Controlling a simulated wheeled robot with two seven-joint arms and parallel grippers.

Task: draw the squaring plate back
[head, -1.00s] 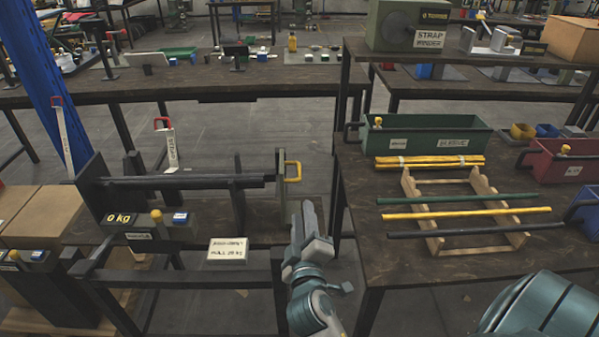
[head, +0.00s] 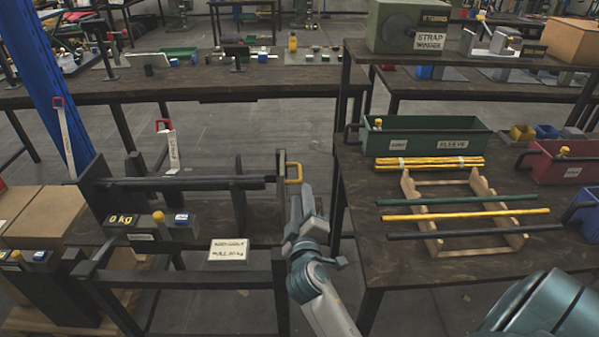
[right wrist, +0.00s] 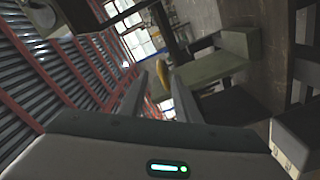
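The squaring plate (head: 281,178) is an upright grey plate at the right end of the dark press bench, with a yellow handle (head: 299,173) on its right side. My right gripper (head: 302,192) is just below and in front of the handle. In the right wrist view my right gripper (right wrist: 150,92) has its two fingers apart, and the yellow handle (right wrist: 159,79) shows ahead between the fingertips. The plate shows there as a greenish slab (right wrist: 208,68). I cannot tell whether the fingers touch the handle. My left gripper is not in view.
A dark table (head: 400,262) with a wooden rack (head: 432,240) of rods and a green bin (head: 425,141) stands close on the right.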

